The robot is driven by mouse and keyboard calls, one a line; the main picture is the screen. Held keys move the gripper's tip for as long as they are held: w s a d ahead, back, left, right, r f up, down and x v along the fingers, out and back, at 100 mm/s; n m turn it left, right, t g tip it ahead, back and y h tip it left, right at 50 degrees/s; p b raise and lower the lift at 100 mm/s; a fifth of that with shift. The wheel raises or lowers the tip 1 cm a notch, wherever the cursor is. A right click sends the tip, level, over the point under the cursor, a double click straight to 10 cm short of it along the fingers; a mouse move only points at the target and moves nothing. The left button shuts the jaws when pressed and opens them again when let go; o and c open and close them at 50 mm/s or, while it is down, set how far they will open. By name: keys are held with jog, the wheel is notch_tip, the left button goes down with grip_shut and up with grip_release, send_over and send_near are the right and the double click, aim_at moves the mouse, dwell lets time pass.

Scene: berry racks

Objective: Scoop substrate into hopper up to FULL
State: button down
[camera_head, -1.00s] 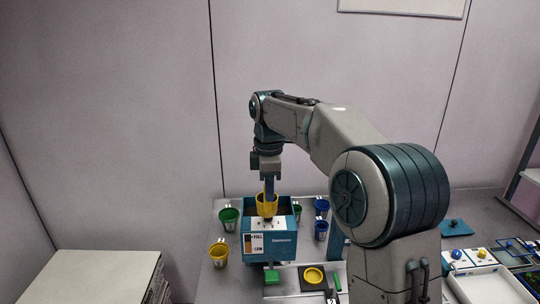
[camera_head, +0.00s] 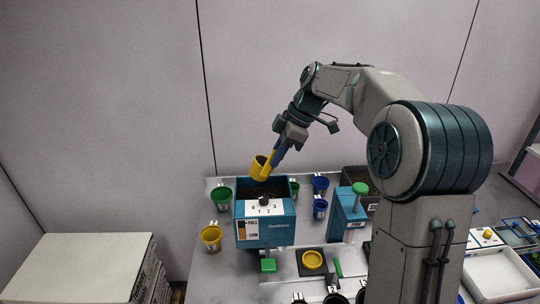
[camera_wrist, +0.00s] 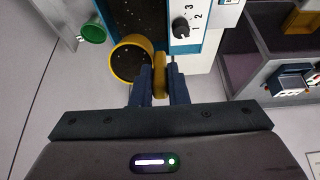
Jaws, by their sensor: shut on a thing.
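My gripper (camera_head: 275,156) is shut on the handle of a yellow scoop (camera_head: 260,169), held tilted above the blue hopper (camera_head: 281,231) near its rear rim. In the wrist view the handle sits between the fingers (camera_wrist: 160,84), and the scoop (camera_wrist: 120,70) shows a dark inside with pale specks; I cannot tell how much substrate it holds. Dark substrate (camera_wrist: 143,15) shows inside the hopper. The hopper front carries a FULL/LOW gauge (camera_head: 247,229) with a brownish strip; its exact level is too small to read. A numbered dial (camera_head: 264,201) is beside it.
A dark-filled bin (camera_head: 357,178) stands right of the hopper, behind a blue unit with a green knob (camera_head: 360,188). Green (camera_head: 221,198), yellow (camera_head: 211,238) and blue cups (camera_head: 320,208) flank the hopper.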

jog(key=d+f+y+b, duration=0.3)
jog(key=f+y+b, duration=0.4)
jog(key=y+b, duration=0.3)
jog(key=b, duration=0.4)
jog(key=shift+d+f+y+b, duration=0.3)
jog(key=shift+d+f+b, duration=0.05)
jog(key=shift+f, duration=0.05)
jog(key=shift+r, duration=0.2)
dwell(0.3)
